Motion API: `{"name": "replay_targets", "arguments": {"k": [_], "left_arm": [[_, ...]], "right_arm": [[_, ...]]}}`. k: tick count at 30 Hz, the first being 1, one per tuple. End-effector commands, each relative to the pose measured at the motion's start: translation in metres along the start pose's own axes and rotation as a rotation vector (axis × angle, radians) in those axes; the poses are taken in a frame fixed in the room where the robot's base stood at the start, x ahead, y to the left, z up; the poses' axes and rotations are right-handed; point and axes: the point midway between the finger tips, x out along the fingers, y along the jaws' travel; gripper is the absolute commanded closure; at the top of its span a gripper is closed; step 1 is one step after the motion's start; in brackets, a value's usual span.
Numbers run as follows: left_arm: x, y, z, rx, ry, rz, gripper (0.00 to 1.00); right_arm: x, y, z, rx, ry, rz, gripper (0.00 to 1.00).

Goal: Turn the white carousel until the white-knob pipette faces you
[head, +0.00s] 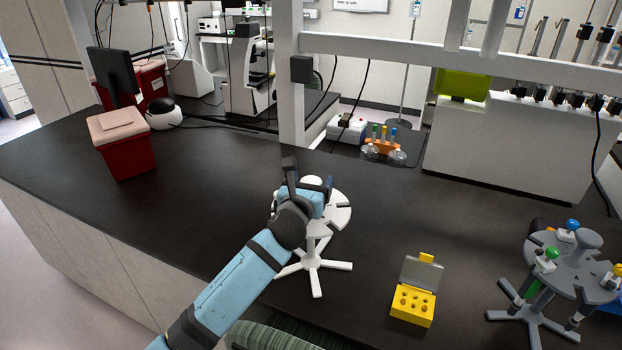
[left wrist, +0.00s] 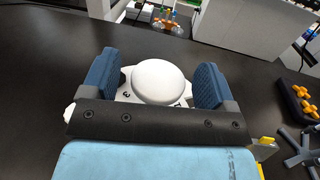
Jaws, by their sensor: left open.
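The white carousel (head: 338,218) stands on the dark bench in front of me, on a white star-shaped foot. My left gripper (head: 316,186) is over its top and hides much of it in the head view. In the left wrist view the open blue fingers of my left gripper (left wrist: 153,80) are on either side of the carousel's round white top knob (left wrist: 158,82), with a small gap showing on the right. I cannot tell whether the left finger touches it. I cannot make out a white-knob pipette in either view. My right gripper is not in view.
A grey carousel (head: 568,268) with coloured-knob pipettes stands at the right. A yellow box (head: 412,308) with an open lid lies between the two. A red bin (head: 128,152) stands at the back left. The bench left of the white carousel is clear.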

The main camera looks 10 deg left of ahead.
Motion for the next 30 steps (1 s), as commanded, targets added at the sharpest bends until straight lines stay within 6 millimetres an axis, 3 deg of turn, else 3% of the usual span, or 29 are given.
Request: {"name": "replay_targets", "arguments": {"k": [11, 20, 30], "left_arm": [[0.006, 0.000, -0.001, -0.001, 0.001, 0.001, 0.20], [0.006, 0.000, -0.001, -0.001, 0.001, 0.001, 0.88], [0.016, -0.003, -0.001, -0.003, 0.000, 0.020, 0.88]], "right_arm": [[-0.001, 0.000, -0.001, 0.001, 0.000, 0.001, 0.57], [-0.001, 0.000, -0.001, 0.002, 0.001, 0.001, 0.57], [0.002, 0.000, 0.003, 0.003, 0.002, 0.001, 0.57]]}}
